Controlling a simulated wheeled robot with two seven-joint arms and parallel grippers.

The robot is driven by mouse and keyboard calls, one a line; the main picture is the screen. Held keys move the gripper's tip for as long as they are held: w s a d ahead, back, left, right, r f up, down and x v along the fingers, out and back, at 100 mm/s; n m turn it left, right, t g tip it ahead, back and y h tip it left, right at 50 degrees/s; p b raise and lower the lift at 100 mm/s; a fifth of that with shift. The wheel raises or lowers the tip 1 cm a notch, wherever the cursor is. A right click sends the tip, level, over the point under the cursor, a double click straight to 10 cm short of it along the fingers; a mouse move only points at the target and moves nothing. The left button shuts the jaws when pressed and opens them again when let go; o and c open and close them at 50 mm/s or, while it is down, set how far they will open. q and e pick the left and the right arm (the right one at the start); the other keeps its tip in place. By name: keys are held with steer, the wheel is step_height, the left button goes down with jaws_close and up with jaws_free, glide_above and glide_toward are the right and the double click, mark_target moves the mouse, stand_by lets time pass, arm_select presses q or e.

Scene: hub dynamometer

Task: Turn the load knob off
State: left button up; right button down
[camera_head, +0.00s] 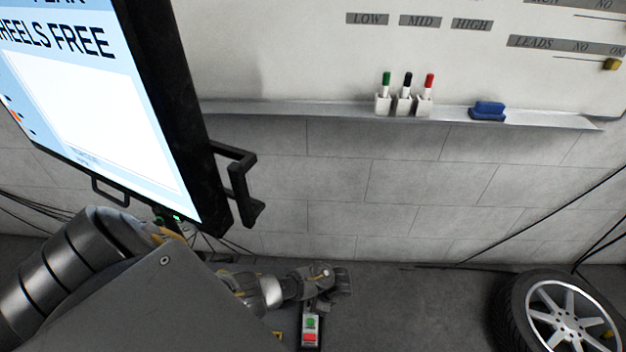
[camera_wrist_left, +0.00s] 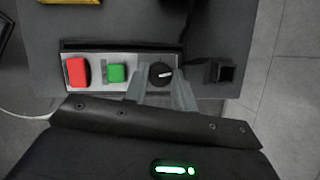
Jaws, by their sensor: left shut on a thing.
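The load knob (camera_wrist_left: 161,73) is a round black knob with a white pointer line, on a pale panel strip (camera_wrist_left: 90,88) in the left wrist view. The line points right and slightly up in that picture. A green button (camera_wrist_left: 116,73) and a red button (camera_wrist_left: 77,72) sit left of it on the same strip. My left gripper (camera_wrist_left: 160,88) is shut on the knob, one pale finger on each side. In the head view my left gripper (camera_head: 318,292) is over the far end of the button panel (camera_head: 310,330), and the knob is hidden there. My right gripper is not in view.
A large screen (camera_head: 100,90) with a black handle (camera_head: 240,185) hangs at the left above my arm. A wheel (camera_head: 560,312) stands at lower right. A whiteboard tray (camera_head: 350,112) holds markers and a blue eraser (camera_head: 488,111). A black square socket (camera_wrist_left: 224,72) sits right of the knob.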

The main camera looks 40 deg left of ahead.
arm_select(q)
steer(key=n, duration=0.3)
steer(key=shift+w+r+g+h+p, duration=0.1)
steer(key=shift+g+h+p, duration=0.3)
steer(key=n+g+h, duration=0.1)
steer(key=n, duration=0.2)
steer(key=shift+a+n+p, duration=0.1)
steer(key=shift+n+p, duration=0.2)
steer(key=n+h, duration=0.1)
steer(key=n, duration=0.2)
steer(key=shift+w+a, duration=0.1)
steer(key=shift+n+h, duration=0.3)
steer(key=shift+n, duration=0.3)
steer(key=o, duration=1)
steer(key=p+v, duration=0.3)
steer(key=v, duration=0.7)
steer(key=shift+w+r+p, duration=0.2)
steer(key=shift+w+p, duration=0.15)
steer(key=shift+w, duration=0.05)
